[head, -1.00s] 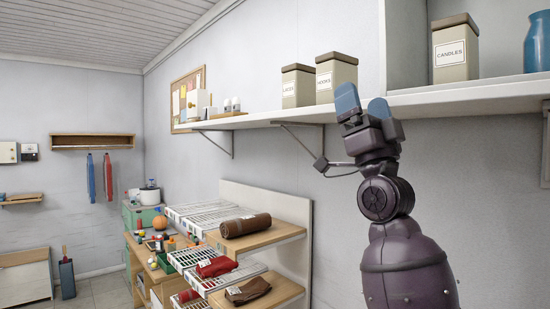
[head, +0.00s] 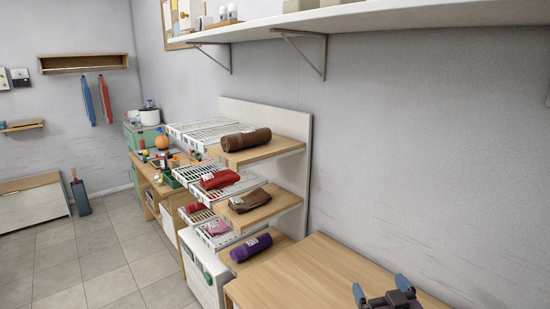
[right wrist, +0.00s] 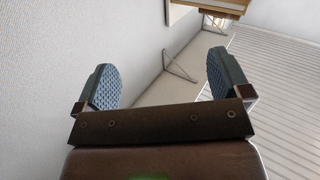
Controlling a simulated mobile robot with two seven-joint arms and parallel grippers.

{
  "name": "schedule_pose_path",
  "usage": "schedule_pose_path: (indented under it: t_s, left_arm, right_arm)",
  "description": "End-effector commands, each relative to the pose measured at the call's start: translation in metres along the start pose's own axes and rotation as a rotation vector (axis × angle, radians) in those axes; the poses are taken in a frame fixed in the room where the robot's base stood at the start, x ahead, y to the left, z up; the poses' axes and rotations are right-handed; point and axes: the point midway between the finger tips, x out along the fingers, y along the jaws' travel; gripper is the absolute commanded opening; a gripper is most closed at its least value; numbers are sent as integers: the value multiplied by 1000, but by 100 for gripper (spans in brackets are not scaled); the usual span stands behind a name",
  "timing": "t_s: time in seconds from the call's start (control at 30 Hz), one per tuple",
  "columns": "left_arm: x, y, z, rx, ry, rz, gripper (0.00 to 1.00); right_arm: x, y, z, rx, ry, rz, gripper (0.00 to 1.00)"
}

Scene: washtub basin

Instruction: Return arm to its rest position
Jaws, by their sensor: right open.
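My right gripper (head: 382,291) shows at the bottom right edge of the head view, low in front of a wooden table top. In the right wrist view its two blue-padded fingers (right wrist: 164,80) stand wide apart with nothing between them. The fingers point up toward the shelf underside and the ceiling in that view. Most of my right arm is cut off below the head view. My left gripper is in neither view.
A wooden table (head: 310,272) stands at the lower right. A rack (head: 262,155) with rolled towels is left of it. A wall shelf (head: 350,17) on brackets runs along the top. Floor (head: 90,265) is clear at the left.

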Motion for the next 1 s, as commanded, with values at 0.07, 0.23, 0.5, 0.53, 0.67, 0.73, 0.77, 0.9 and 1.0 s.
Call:
schedule_pose_path:
  t_s: [0.07,0.23,0.5,0.53,0.67,0.73,0.77,0.9,1.0]
  left_arm:
    - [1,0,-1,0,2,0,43]
    - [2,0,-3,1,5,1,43]
    - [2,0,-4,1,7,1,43]
    - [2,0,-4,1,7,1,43]
    - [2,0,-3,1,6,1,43]
    - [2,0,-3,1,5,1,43]
    - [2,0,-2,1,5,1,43]
    - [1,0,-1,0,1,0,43]
    - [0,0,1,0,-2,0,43]
  right_arm:
    - [-28,1,39,-7,-78,9,96]
    - [-90,0,110,3,-234,21,96]
    - [-192,0,193,28,-455,47,96]
    - [-199,1,198,30,-470,50,96]
    - [-222,1,212,36,-516,59,96]
    - [-227,1,215,37,-525,60,96]
    - [-228,1,215,37,-527,61,96]
    - [-229,1,216,38,-528,61,96]
    - [-229,1,215,38,-528,61,96]
